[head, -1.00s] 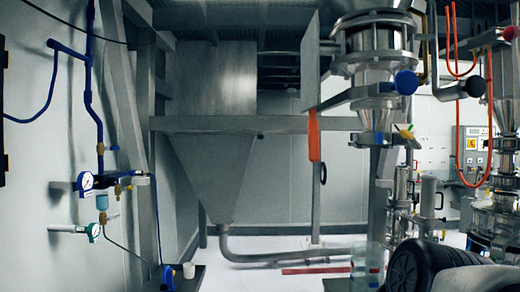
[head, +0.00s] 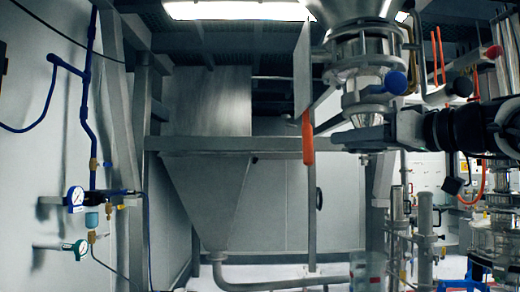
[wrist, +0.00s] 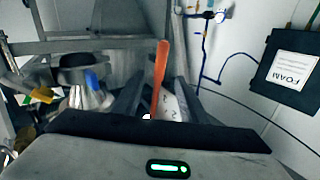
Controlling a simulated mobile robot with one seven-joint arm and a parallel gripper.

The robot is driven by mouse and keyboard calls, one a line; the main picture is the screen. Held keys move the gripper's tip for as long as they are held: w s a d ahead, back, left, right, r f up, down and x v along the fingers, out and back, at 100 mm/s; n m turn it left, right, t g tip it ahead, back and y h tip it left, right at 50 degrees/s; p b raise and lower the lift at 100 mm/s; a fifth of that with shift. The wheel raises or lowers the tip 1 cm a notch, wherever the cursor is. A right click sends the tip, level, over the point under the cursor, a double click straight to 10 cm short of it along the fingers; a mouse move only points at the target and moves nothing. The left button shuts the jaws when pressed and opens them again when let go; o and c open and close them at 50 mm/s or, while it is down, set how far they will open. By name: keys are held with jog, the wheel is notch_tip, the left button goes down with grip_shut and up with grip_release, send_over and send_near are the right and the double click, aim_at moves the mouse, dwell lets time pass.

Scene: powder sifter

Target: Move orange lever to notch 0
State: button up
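The orange lever (head: 308,138) hangs down near the middle of the head view, below the edge of a grey panel. My gripper (head: 345,139) reaches in from the right at the lever's height, its tips pointing left towards it. In the wrist view the orange lever (wrist: 161,72) stands upright in the picture, and its lower part falls between the two dark fingers (wrist: 152,98) of my gripper. The fingers are apart. I cannot tell whether they touch the lever. No notch marks can be read.
A steel sifter body with a blue ball knob (head: 395,82) hangs just above my gripper. A black ball knob (head: 462,86) and a red ball knob (head: 493,52) are to the right. A steel hopper (head: 205,190) stands left of the lever, with blue pipes (head: 86,110) farther left.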

jog(key=p+x, duration=0.4)
jog(key=x, duration=1.3)
jog(key=shift+a, duration=0.1)
grip_shut()
